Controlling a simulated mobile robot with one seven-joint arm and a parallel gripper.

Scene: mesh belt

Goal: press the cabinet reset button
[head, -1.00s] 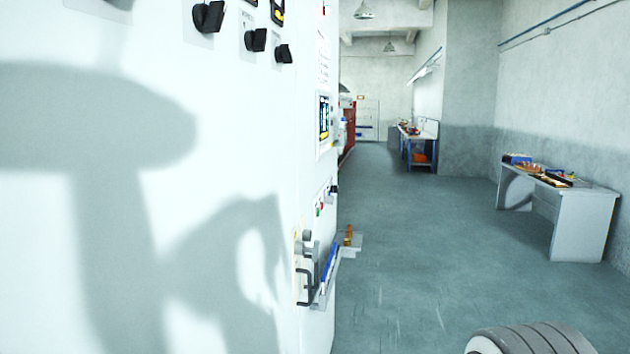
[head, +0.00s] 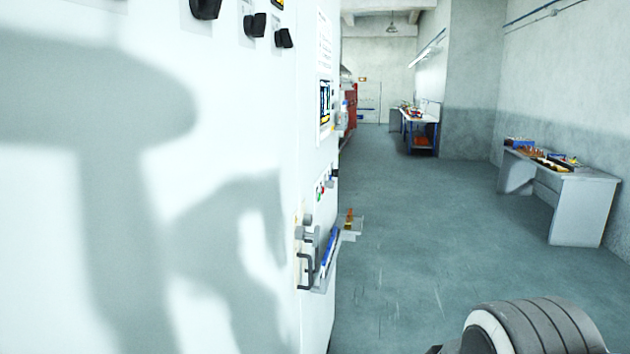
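The white cabinet (head: 265,110) fills the left of the head view, with its front seen at a steep angle. Small buttons (head: 321,188), one green and one red, show on its panel below a dark display (head: 325,102). They are too small and slanted to tell which is the reset button. Black rotary knobs (head: 255,25) sit near the top of the near face. My gripper is not in view. A ribbed grey and white part of my own arm shows at the bottom right.
A handle (head: 306,270) and a narrow ledge with a blue item (head: 329,250) stick out from the cabinet below the buttons. A grey desk (head: 580,205) with small items stands at the right wall. A workbench (head: 420,125) stands farther back. The floor (head: 430,230) between is clear.

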